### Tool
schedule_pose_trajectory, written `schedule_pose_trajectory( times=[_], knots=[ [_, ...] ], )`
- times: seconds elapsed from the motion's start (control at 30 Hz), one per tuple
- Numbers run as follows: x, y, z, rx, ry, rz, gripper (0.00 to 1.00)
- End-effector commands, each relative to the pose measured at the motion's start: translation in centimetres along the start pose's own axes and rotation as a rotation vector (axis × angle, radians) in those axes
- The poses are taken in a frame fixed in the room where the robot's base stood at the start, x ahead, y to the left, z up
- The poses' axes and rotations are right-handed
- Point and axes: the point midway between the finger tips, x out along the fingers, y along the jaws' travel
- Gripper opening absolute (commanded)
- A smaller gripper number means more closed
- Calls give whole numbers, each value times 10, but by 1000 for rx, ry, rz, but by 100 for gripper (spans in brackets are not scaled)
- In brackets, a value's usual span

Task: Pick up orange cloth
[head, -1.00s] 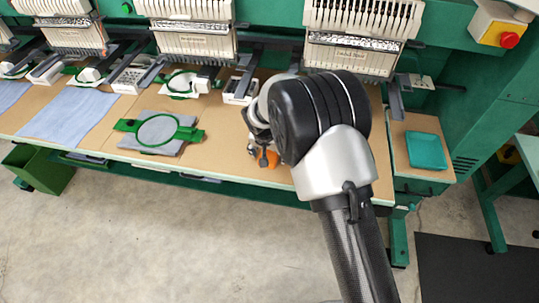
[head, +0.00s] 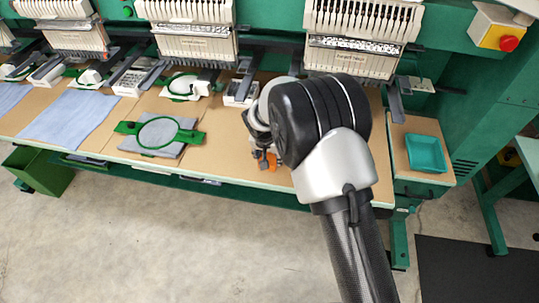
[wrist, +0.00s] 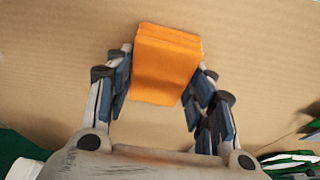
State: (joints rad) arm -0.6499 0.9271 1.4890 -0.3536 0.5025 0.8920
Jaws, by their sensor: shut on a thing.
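The orange cloth (wrist: 168,62) is a folded, block-like bundle between the two fingers of my gripper (wrist: 163,84) in the wrist view. The fingers are shut on its left and right sides, and tan tabletop shows behind it. In the head view my gripper (head: 264,158) is near the front edge of the tan table, and only a small part of the orange cloth (head: 272,162) shows. My arm hides the rest. I cannot tell whether the cloth touches the table.
A green hoop (head: 133,127) on grey fabric lies left of my gripper, with blue cloth (head: 70,117) farther left. Embroidery machine heads (head: 360,48) stand behind. A teal tray (head: 426,153) sits on the right. Several green and white items show at the wrist view's lower right.

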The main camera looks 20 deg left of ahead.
Motion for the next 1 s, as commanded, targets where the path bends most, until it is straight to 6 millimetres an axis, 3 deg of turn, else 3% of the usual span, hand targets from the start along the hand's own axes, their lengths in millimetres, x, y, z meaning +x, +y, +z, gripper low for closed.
schedule_pose_trajectory(
  times=[0.13, 0.27, 0.5, 0.7, 1.0],
  knots=[
    [-11, -1, -4, 0, 3, -2, 29],
    [-37, -1, -13, 1, 4, -3, 29],
    [-109, -1, -35, 2, 5, -4, 29],
    [-158, 0, -50, 1, 3, -2, 29],
    [-192, 0, -60, 1, 0, 0, 29]
  ],
)
